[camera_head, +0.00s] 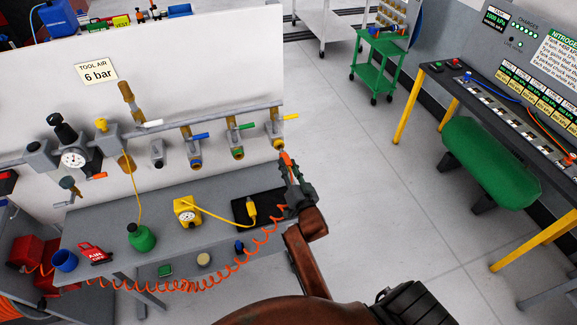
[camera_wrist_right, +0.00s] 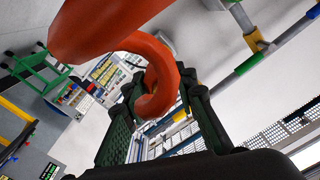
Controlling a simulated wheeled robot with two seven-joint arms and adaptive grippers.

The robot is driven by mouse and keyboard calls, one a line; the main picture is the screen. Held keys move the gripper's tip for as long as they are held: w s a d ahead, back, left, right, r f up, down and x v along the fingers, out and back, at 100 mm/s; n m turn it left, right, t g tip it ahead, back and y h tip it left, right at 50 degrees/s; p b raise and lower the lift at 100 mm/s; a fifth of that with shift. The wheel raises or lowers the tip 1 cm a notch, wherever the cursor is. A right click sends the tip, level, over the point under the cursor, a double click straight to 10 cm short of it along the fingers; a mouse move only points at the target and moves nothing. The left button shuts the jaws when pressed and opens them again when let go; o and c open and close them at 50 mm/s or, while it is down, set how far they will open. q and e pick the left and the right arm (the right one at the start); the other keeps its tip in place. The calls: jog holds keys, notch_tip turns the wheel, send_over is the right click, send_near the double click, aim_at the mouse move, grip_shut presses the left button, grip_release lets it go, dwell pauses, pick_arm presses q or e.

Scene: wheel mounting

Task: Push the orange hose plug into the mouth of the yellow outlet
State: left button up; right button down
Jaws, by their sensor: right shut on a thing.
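My right gripper (camera_head: 297,190) is shut on the orange hose plug (camera_head: 287,160) beside the right end of the panel. The plug points up toward the yellow outlet (camera_head: 278,130), the rightmost brass fitting, with a yellow lever (camera_head: 291,117). The plug's tip is at or just below the outlet's mouth; I cannot tell whether they touch. In the right wrist view the orange hose (camera_wrist_right: 155,85) curls between the dark fingers (camera_wrist_right: 160,110) and hides the plug. The coiled hose (camera_head: 215,287) trails left from the gripper. My left gripper is not in view.
Green-lever (camera_head: 238,152) and blue-lever (camera_head: 195,150) outlets hang left of the yellow one. The grey bench (camera_head: 160,210) below carries a yellow gauge (camera_head: 187,211), a black mat (camera_head: 243,215) and a green bottle (camera_head: 141,236). Open floor (camera_head: 375,180) lies to the right.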

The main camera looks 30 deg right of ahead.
aim_at(285, 158)
jog(key=shift+w, duration=0.3)
jog(key=shift+x, duration=1.1)
jog(key=shift+w+d+r, duration=0.1)
jog(key=shift+w+d, duration=0.05)
jog(key=shift+w, duration=0.2)
jog(key=c, duration=1.5)
grip_release()
notch_tip(285, 158, up, 10)
jog(key=shift+f, duration=0.1)
